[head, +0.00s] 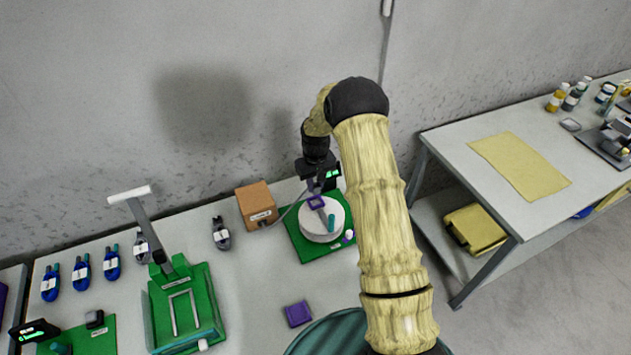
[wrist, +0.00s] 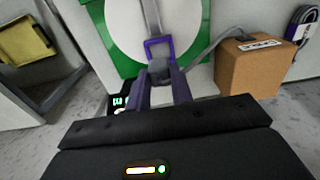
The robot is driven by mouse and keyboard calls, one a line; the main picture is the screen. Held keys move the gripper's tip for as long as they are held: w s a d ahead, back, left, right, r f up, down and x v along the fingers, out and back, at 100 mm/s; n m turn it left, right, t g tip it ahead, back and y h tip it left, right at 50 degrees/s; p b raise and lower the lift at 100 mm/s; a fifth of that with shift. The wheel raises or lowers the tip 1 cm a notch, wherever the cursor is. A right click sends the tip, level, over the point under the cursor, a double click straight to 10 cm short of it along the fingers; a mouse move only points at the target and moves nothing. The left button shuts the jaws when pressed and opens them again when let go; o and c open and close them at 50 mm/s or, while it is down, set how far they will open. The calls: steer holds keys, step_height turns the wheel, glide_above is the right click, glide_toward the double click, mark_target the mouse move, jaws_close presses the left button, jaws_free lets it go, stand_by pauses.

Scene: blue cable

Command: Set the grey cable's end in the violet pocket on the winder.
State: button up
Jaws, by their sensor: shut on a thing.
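The winder is a white disc (head: 311,225) on a green base (head: 297,237), with a grey bar across the disc. The violet pocket (head: 317,202) is a square frame at the bar's back end; it also shows in the wrist view (wrist: 158,43). My gripper (wrist: 162,82) is shut on the grey cable's end (wrist: 160,73), a grey block right at the pocket's near edge. I cannot tell whether it is inside the pocket. In the head view my gripper (head: 313,186) is just behind the pocket. The grey cable (wrist: 213,46) runs to a brown box (wrist: 252,66).
The brown box (head: 257,204) stands left of the winder. Left are several labelled cable coils (head: 221,233), a green stand (head: 208,309) and a violet square (head: 298,313). A second table (head: 450,148) stands at right.

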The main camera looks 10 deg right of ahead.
steer(key=shift+f+b, duration=0.7)
steer(key=shift+f, duration=0.7)
steer(key=shift+f+b, duration=0.5)
steer(key=shift+f, duration=0.15)
stand_by(1.1)
steer(key=shift+f+b, duration=0.45)
steer(key=shift+f, duration=0.4)
stand_by(0.6)
steer(key=o, duration=1)
steer(key=shift+s, duration=0.1)
steer(key=shift+o, duration=0.2)
steer(key=shift+r, duration=0.1)
steer(key=shift+r+p, duration=2.35)
steer(key=shift+r, duration=1.6)
steer(key=shift+r, duration=0.1)
